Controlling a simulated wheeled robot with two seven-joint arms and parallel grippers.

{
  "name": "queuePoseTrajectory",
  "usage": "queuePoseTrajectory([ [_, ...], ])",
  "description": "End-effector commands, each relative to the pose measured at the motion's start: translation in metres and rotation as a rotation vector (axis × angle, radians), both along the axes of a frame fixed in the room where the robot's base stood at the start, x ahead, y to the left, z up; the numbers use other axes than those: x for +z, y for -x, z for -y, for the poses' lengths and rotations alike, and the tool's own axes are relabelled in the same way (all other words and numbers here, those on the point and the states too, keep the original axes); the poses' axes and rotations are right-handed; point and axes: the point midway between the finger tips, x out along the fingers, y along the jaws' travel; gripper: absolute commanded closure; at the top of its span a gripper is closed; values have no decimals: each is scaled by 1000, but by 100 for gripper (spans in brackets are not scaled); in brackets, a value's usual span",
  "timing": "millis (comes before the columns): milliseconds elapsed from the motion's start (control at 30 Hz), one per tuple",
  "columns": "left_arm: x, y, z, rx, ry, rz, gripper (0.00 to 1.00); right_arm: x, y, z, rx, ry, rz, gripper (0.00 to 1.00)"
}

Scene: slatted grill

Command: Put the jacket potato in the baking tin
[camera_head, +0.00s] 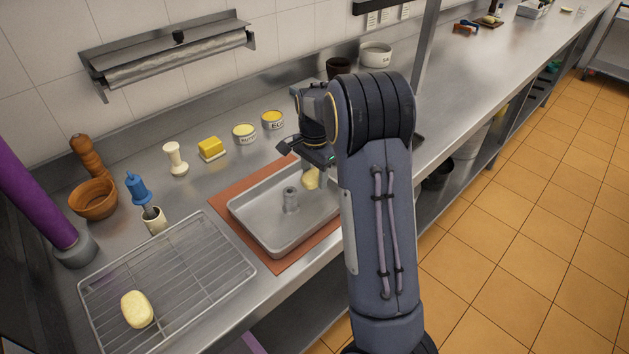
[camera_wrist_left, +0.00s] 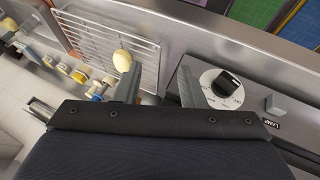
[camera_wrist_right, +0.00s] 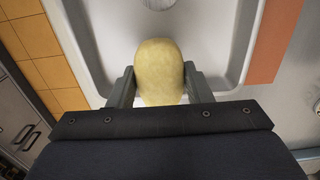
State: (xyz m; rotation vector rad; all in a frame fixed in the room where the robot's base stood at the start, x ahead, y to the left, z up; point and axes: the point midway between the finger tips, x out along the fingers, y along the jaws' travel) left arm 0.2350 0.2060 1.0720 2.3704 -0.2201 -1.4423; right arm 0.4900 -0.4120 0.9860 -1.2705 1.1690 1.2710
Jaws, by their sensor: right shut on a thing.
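My right gripper (camera_wrist_right: 158,85) is shut on a yellowish oval potato (camera_wrist_right: 160,70), seen closely in the right wrist view. In the head view this potato (camera_head: 312,179) is over the right part of the grey baking tin (camera_head: 262,246); my right arm hides some of the tin. The tin also shows in the right wrist view (camera_wrist_right: 215,35). I cannot tell whether the potato touches the tin floor. A second pale potato (camera_head: 137,309) lies on the wire rack (camera_head: 190,270). My left gripper (camera_wrist_left: 160,88) is open and empty in the left wrist view.
A small grey cylinder (camera_head: 290,199) stands in the tin, which rests on a reddish-brown mat (camera_head: 232,190). Butter (camera_head: 211,148), small tubs (camera_head: 244,132), a wooden bowl (camera_head: 93,198) and a blue-handled brush (camera_head: 138,188) stand along the back. A control knob (camera_wrist_left: 221,87) is near my left gripper.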

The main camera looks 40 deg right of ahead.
Motion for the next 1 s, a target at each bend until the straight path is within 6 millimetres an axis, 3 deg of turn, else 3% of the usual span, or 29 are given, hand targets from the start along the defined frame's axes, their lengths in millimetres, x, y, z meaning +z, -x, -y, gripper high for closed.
queuePoseTrajectory([
  [167,2,0,0,0,0,0,64,-9,-6,5,1,0,-1,79],
  [433,5,0,0,0,0,0,64,-42,-7,6,1,-2,0,79],
  [800,2,0,0,0,0,0,64,-47,-8,6,1,-1,1,79],
  [833,3,0,0,0,0,0,64,-46,-8,6,1,-1,0,51],
  [1000,3,0,0,0,0,0,64,-46,-7,6,1,-1,0,33],
])
